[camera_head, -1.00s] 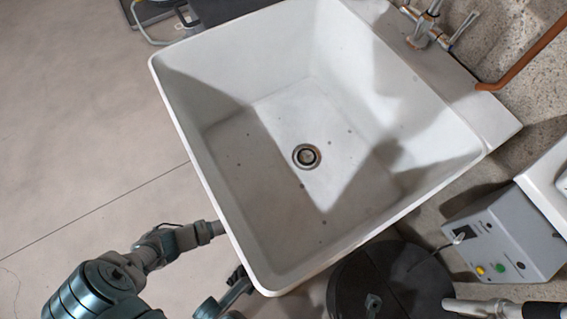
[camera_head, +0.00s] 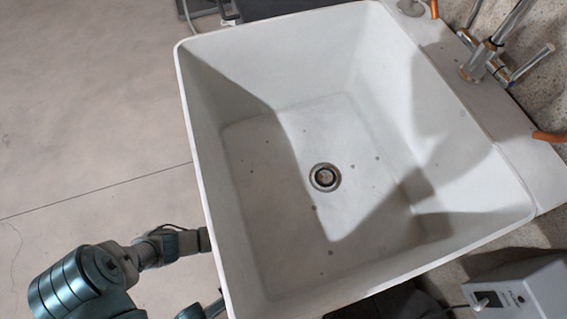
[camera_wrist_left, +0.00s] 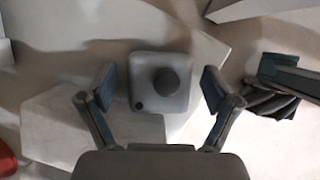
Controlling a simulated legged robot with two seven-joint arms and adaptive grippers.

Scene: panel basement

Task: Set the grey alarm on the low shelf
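In the left wrist view a small grey box with rounded corners and a dark round knob, which looks like the grey alarm (camera_wrist_left: 160,82), lies between the fingers of my left gripper (camera_wrist_left: 157,85). The fingers are open, with a gap on each side of it. In the head view my left arm comes in at the lower left and passes behind the sink's near-left wall, so its gripper and the alarm are hidden there. I cannot make out the low shelf in either view.
A large white sink (camera_head: 225,215) fills the middle of the head view, with a metal tap (camera_head: 490,55) at its back right. A grey box with a switch (camera_head: 525,290) is at the lower right. Bare floor (camera_head: 90,120) lies left. A red object (camera_wrist_left: 6,160) edges the wrist view.

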